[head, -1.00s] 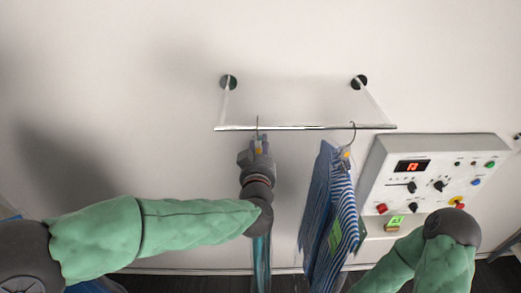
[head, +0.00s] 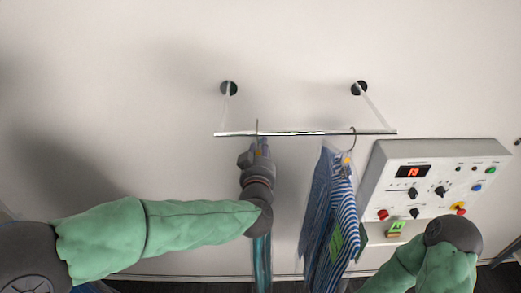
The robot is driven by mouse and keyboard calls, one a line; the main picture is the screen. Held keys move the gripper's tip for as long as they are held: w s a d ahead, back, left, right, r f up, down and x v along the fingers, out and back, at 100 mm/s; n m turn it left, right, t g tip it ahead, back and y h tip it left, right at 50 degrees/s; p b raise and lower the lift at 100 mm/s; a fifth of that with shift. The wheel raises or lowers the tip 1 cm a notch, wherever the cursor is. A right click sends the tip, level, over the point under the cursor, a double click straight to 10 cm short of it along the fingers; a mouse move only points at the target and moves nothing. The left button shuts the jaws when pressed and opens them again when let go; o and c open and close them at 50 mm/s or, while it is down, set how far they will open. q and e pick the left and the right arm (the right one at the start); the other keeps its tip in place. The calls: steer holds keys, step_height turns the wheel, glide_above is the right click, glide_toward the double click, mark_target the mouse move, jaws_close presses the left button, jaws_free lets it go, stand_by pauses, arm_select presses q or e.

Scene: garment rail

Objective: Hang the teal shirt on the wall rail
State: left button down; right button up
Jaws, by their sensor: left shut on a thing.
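The wall rail (head: 305,133) is a thin bar held off the white wall by two brackets. My left gripper (head: 262,146) is just below the rail's left half, shut on the hanger of the teal shirt (head: 262,262). The shirt hangs below, edge-on, mostly hidden behind my gripper and wrist. The thin hanger hook (head: 257,126) reaches up to the rail and shows slightly above it. I cannot tell whether the hook rests on the bar or is only in front of or behind it. My right arm shows at lower right, but its gripper is out of view.
A blue striped shirt (head: 345,215) with a green patch hangs on the rail's right part. The rail's left end is clear.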

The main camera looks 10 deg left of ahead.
arm_select(q)
steer(key=shift+f+b, duration=0.9)
steer(key=shift+f, duration=0.35)
steer(key=c, duration=0.9)
jaws_free()
steer(key=shift+o, duration=0.3)
steer(key=shift+d, duration=0.1)
steer(key=s, duration=0.4)
steer(key=s+d, duration=0.1)
steer(key=s, duration=0.3)
steer(key=s+r, duration=0.1)
steer(key=s, duration=0.3)
steer(key=shift+d, duration=0.35)
steer(key=shift+w, duration=0.1)
